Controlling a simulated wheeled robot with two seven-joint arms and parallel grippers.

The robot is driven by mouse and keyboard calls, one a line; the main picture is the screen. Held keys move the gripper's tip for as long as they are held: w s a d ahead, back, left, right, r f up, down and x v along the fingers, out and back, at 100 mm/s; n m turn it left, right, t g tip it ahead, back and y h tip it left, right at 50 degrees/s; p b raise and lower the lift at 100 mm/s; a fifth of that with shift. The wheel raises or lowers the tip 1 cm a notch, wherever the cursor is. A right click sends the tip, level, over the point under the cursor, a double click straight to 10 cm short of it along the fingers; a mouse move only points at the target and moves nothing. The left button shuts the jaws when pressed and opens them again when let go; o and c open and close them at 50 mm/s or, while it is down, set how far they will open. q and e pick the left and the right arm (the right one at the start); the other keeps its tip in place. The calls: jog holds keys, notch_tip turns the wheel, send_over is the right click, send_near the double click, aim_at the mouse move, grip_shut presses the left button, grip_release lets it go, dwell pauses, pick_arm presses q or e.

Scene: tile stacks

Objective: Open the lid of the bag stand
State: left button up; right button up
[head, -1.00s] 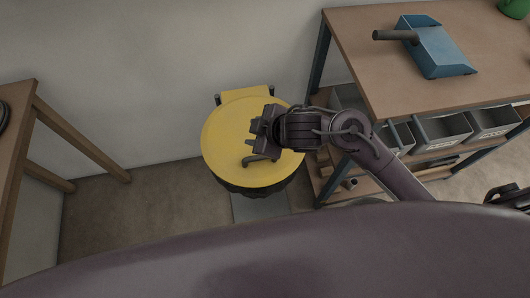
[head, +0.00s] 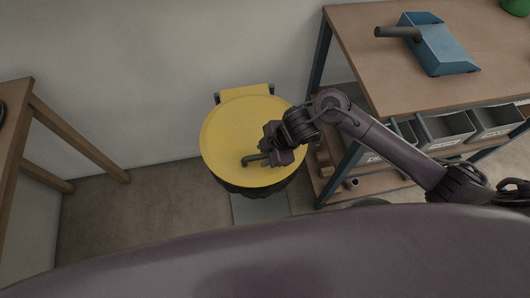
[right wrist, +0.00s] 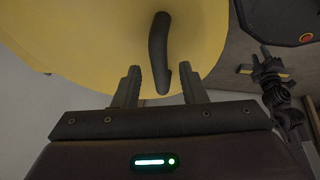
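The bag stand has a round yellow lid (head: 235,130), which is down on top of the stand, with a yellow hinge plate at the wall side. A dark curved handle (head: 252,160) stands on the lid near its front; it also shows in the right wrist view (right wrist: 158,50). My right gripper (head: 264,153) is over the lid's right front part, beside the handle. In the right wrist view its two fingers (right wrist: 159,88) are apart, with the handle's end between them and no visible contact.
A workbench (head: 370,60) stands to the right, with a blue dustpan (head: 445,48) on top and grey bins (head: 445,130) below. A wooden table (head: 18,110) is at the left. The wall is close behind the stand; floor is clear to its left.

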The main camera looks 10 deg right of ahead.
jog(key=shift+f, duration=0.1)
grip_shut()
dwell(0.3)
jog(key=w+r+g+p, duration=0.2)
jog(key=w+r+p, duration=0.2)
jog(key=r+p, duration=0.3)
jog(key=w+r+g+p, duration=0.1)
jog(key=w+r+p, duration=0.4)
jog(key=r+p, duration=0.3)
jog(key=shift+r+m+g, duration=0.4)
jog(key=shift+r, duration=0.15)
jog(key=shift+w, duration=0.15)
